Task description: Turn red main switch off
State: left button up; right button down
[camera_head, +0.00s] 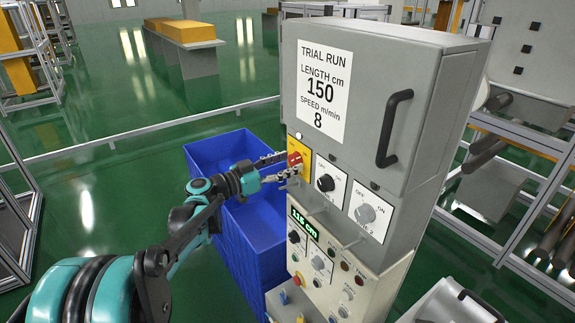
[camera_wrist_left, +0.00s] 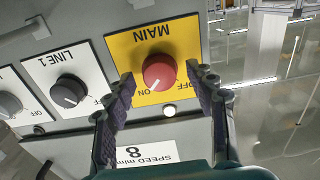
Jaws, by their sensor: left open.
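The red main switch (camera_wrist_left: 159,72) is a round knob on a yellow plate (camera_wrist_left: 120,50) marked MAIN, seen upside down in the left wrist view. Its white mark appears to point toward ON. In the head view the red knob (camera_head: 295,159) sits at the left end of the switch row. My left gripper (camera_wrist_left: 160,85) is open, with one dark finger on each side of the knob, close to the panel. I cannot tell whether the fingers touch it. In the head view my left gripper (camera_head: 284,165) reaches in from the left. My right gripper is not in view.
The black LINE 1 knob (camera_wrist_left: 68,91) and a grey knob (camera_head: 365,214) sit beside the main switch. Below are a green display (camera_head: 302,220) and smaller controls. A black handle (camera_head: 392,128) juts from the cabinet. A blue bin (camera_head: 215,150) stands left of the machine.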

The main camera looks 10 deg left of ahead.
pick_arm(q)
jog(key=shift+w+d, duration=0.15)
jog(key=c, duration=1.2)
jog(key=shift+o, duration=0.2)
jog(key=shift+n, duration=0.3)
jog(key=n, duration=0.3)
jog(key=shift+r+n+p, duration=0.1)
jog(key=shift+n+p, duration=0.3)
jog(key=n, duration=0.4)
jog(key=shift+n+p, duration=0.3)
jog(key=n, duration=0.4)
jog(key=shift+n+p, duration=0.35)
jog(key=shift+n, duration=2.15)
